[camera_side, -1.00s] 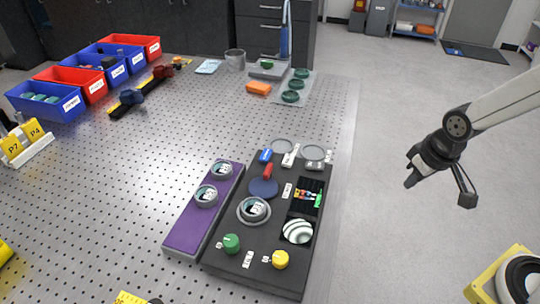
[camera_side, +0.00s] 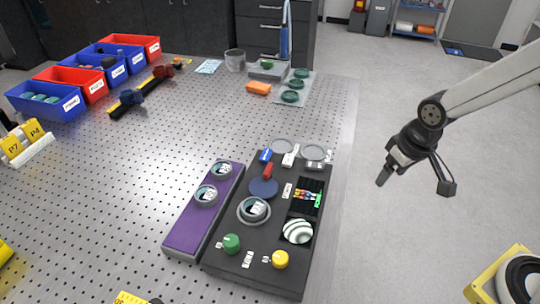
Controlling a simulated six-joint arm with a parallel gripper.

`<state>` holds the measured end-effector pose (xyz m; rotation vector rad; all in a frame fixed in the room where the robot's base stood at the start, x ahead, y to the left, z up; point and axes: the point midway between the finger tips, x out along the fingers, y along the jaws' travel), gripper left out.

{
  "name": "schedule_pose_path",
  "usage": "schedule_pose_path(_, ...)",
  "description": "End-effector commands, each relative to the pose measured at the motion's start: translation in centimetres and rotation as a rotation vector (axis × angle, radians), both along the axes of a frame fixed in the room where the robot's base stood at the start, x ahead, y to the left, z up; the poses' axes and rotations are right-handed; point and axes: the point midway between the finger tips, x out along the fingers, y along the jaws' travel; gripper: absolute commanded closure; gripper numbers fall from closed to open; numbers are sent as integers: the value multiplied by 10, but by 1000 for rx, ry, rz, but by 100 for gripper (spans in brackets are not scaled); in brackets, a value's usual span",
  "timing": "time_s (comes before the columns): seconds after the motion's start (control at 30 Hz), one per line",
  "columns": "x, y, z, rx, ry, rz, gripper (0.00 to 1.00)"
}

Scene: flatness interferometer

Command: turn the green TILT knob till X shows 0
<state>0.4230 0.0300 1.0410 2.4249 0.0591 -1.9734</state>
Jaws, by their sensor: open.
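The green TILT knob (camera_side: 231,243) sits at the front left of the dark instrument panel (camera_side: 228,267). A yellow knob (camera_side: 280,259) sits to its right. A small screen (camera_side: 307,197) with coloured marks is on the panel's right side; its X reading is too small to make out. Below it a round window (camera_side: 298,231) shows curved black and white fringes. My gripper (camera_side: 415,184) is open and empty, in the air to the right of the panel and well apart from the knob.
A purple tray (camera_side: 199,230) with two round pieces lies against the panel's left side. Red and blue bins (camera_side: 45,107) stand at the back left. An orange block (camera_side: 258,88) and green discs (camera_side: 291,97) lie at the back. The perforated table (camera_side: 190,135) is clear in the middle.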

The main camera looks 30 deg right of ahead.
Motion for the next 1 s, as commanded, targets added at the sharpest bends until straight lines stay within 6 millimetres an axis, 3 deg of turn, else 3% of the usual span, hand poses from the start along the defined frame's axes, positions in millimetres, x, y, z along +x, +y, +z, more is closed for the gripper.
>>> schedule_pose_path(0.23, 45, 70, 11, 12, 50, 75, 22)
schedule_pose_path(0.5, 70, 165, 22, 9, 110, 152, 22)
schedule_pose_path(0.8, 64, 278, 29, -12, 170, 235, 22)
schedule_pose_path(1.0, 49, 328, 32, -28, 195, 269, 22)
